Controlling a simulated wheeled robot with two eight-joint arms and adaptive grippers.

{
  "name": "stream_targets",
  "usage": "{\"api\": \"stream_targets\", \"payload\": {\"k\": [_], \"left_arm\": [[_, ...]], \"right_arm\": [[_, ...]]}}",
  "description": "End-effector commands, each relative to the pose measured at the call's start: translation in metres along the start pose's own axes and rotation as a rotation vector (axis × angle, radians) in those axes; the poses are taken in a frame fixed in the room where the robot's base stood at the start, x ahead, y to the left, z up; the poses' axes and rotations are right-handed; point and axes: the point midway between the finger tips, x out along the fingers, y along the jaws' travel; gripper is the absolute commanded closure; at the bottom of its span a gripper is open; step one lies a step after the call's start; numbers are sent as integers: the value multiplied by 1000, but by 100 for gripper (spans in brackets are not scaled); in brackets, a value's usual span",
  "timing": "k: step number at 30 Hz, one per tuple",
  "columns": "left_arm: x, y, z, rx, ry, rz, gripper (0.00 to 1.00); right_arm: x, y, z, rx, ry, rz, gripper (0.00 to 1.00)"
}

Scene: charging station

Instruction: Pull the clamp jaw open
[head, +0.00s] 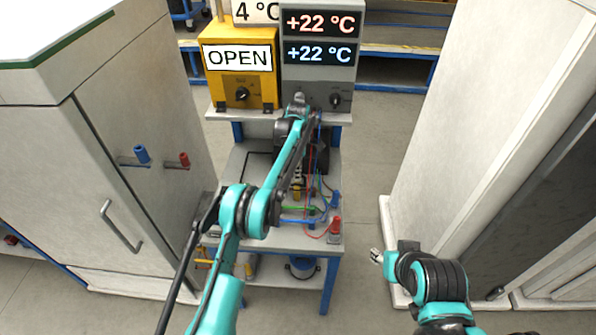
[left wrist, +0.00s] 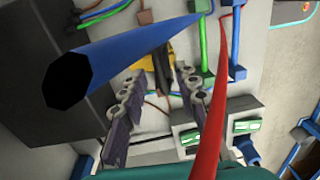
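My left arm reaches over the bench (head: 240,165) in the head view, and its gripper (head: 298,172) points down there, partly hidden by the arm. In the left wrist view the left gripper (left wrist: 160,100) has its two dark fingers apart, with nothing held between the tips. A yellow and black part (left wrist: 152,62), possibly the clamp, shows beyond the fingers; I cannot make out its jaw. It also seems to show below the gripper in the head view (head: 297,191). My right gripper (head: 376,256) is at lower right, away from the bench; its fingers are too small to read.
A yellow box (head: 240,62) reading OPEN and a grey display box (head: 320,70) stand behind. Cabinets flank the bench at left (head: 75,170) and right (head: 475,110).

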Motion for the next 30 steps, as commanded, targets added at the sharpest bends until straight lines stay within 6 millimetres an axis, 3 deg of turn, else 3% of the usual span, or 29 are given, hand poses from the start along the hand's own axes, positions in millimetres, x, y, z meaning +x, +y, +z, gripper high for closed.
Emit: {"api": "stream_targets", "payload": {"k": [5,15,26,27,30], "left_arm": [[-10,0,0,0,0,0,69],[-64,0,0,0,0,0,69],[-75,0,0,0,0,0,69],[-75,0,0,0,0,0,72],[-74,1,-2,20,3,6,98]], "right_arm": [[0,0,0,0,0,0,60],[0,0,0,0,0,0,60],[0,0,0,0,0,0,60],[0,0,0,0,0,0,60],[1,0,1,0,0,0,60]]}}
